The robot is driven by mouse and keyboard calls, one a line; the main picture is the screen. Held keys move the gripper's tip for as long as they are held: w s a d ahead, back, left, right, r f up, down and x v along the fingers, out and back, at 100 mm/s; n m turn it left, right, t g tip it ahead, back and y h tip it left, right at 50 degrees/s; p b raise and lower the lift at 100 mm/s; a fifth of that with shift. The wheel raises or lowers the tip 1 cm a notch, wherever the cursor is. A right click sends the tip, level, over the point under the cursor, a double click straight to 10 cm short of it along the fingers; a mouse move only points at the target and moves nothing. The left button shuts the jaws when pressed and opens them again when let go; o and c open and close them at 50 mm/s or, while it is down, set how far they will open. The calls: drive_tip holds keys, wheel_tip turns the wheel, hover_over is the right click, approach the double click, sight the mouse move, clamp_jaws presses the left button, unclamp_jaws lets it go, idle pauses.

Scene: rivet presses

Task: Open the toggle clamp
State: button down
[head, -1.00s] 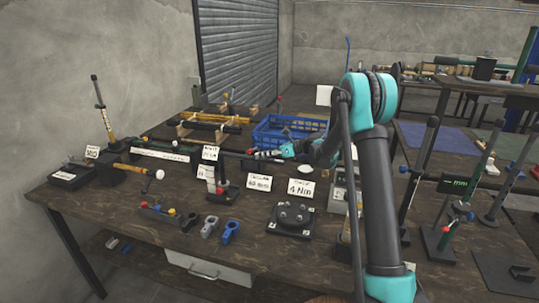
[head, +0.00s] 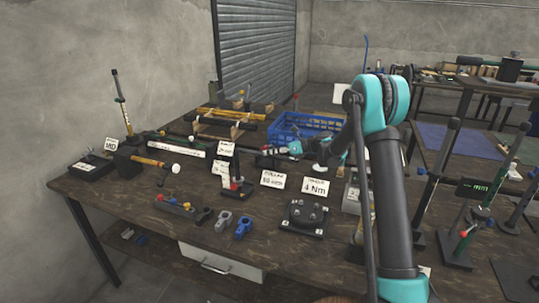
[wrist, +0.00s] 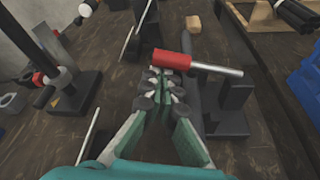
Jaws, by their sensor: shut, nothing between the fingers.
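The toggle clamp shows in the wrist view as a red grip (wrist: 172,59) on a silver rod, lying across the picture beside a black bracket (wrist: 230,108). My gripper (wrist: 157,75) is shut and empty. Its fingertips are just below the red grip in the picture; I cannot tell if they touch it. The clamp there is small and partly covered by my gripper.
A black stand with a red knob (wrist: 37,78) is at the left in the wrist view. The blue crate (head: 292,130) stands behind my gripper. Bare wood shows at the front edge.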

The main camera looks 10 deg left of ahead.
drive_tip(key=shift+w+d+r+m+g+y, duration=0.2)
drive_tip(key=shift+w+r+m, duration=0.4)
drive_tip(key=shift+r, duration=0.5)
drive_tip(key=shift+w+d+r+m+g, duration=0.1)
drive_tip(key=shift+w+r+m+g, duration=0.2)
drive_tip(key=shift+w+r, duration=0.7)
drive_tip(key=shift+w+d+r+m+g+y, duration=0.15)
drive_tip(key=shift+w+r+m, duration=0.35)
drive_tip(key=shift+r, duration=0.75)
drive_tip(key=shift+w+d+r, duration=0.1)
drive_tip(key=shift+w+r, duration=0.15)
drive_tip(key=shift+w, duration=0.4)
drive_tip(key=shift+w+d+r, duration=0.15)
drive_tip(key=shift+w+r, duration=0.15)
drive_tip(key=shift+w, duration=0.35)
drive_tip(key=shift+w+d+r, duration=0.1)
drive_tip(key=shift+w+r, duration=0.15)
drive_tip(key=shift+w, duration=0.4)
drive_tip(key=shift+w+d, duration=0.1)
